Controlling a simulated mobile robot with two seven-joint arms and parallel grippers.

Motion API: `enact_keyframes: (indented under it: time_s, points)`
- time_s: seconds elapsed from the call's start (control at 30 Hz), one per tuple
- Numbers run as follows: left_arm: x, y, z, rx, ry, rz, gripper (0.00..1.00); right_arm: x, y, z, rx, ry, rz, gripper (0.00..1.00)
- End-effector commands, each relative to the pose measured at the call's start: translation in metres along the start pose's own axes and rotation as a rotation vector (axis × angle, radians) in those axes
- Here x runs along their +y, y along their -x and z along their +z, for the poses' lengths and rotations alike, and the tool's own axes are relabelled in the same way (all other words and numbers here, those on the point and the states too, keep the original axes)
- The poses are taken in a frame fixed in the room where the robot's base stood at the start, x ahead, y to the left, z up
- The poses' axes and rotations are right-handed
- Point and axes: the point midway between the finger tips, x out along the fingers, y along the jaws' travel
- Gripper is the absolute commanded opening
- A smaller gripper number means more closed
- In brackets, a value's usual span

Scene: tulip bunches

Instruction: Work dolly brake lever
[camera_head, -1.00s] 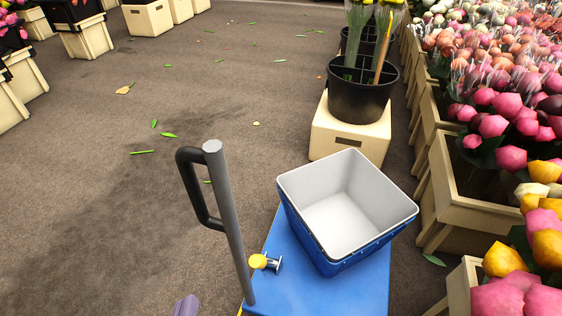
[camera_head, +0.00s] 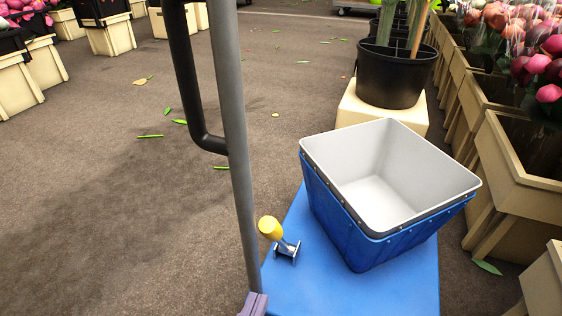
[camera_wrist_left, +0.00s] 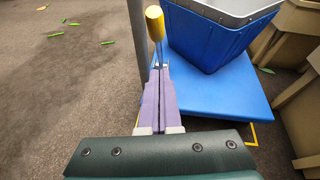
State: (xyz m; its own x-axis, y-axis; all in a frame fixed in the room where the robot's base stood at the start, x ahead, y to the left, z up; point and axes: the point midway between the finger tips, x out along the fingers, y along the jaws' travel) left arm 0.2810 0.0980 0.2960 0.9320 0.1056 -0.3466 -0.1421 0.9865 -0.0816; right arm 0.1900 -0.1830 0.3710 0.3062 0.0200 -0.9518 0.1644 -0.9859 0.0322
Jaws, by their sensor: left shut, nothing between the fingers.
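The blue dolly (camera_head: 300,282) stands at lower centre with a grey upright handle post (camera_head: 236,150). The brake lever, with a yellow knob (camera_head: 270,228) and a small dark bracket, sits on the deck just right of the post. It leans up and to the left in the head view. My left gripper (camera_head: 256,300) shows only at the bottom edge there, near the post. In the left wrist view its purple fingers (camera_wrist_left: 160,72) are together and empty. The yellow knob (camera_wrist_left: 154,22) rises just beyond the fingertips; contact cannot be told. My right gripper is not in view.
An empty blue crate (camera_head: 345,215) with a white inside sits on the deck, right of the lever. A black bucket (camera_head: 390,75) on a cream box stands behind. Wooden flower boxes (camera_head: 525,175) line the right. Open floor (camera_head: 110,210) lies left, with scattered leaves.

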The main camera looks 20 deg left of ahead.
Motion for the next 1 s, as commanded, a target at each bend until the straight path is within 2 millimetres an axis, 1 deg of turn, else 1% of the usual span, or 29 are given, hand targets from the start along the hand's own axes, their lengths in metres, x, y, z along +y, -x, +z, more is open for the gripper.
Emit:
enact_keyframes:
  time_s: [0.03,0.13,0.17,0.2,0.33,0.5,0.87,0.97,1.0]
  points:
    - [0.000,-0.014,-0.004,-0.005,0.002,0.000,0.00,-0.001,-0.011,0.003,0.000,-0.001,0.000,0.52]
    - [0.000,-0.034,-0.004,-0.004,0.002,0.000,0.00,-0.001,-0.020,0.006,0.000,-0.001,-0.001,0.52]
    - [0.000,-0.038,-0.001,-0.003,0.003,0.000,0.00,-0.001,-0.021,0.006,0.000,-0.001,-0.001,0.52]
    - [0.000,-0.041,0.008,-0.003,0.004,0.001,0.00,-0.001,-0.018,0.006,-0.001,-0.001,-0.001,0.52]
    - [0.000,-0.052,0.020,-0.002,0.002,0.001,0.00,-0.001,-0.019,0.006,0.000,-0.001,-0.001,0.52]
    - [0.000,-0.060,0.027,0.000,0.002,0.000,0.00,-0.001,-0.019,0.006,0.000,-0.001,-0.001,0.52]
    - [0.000,-0.060,0.029,0.001,0.001,0.001,0.00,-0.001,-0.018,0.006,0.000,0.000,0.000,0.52]
    - [-0.001,-0.061,0.035,0.015,-0.003,0.004,0.00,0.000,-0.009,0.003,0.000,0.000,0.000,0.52]
    - [-0.001,-0.062,0.039,0.028,-0.006,0.006,0.00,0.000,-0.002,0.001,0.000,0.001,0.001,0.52]
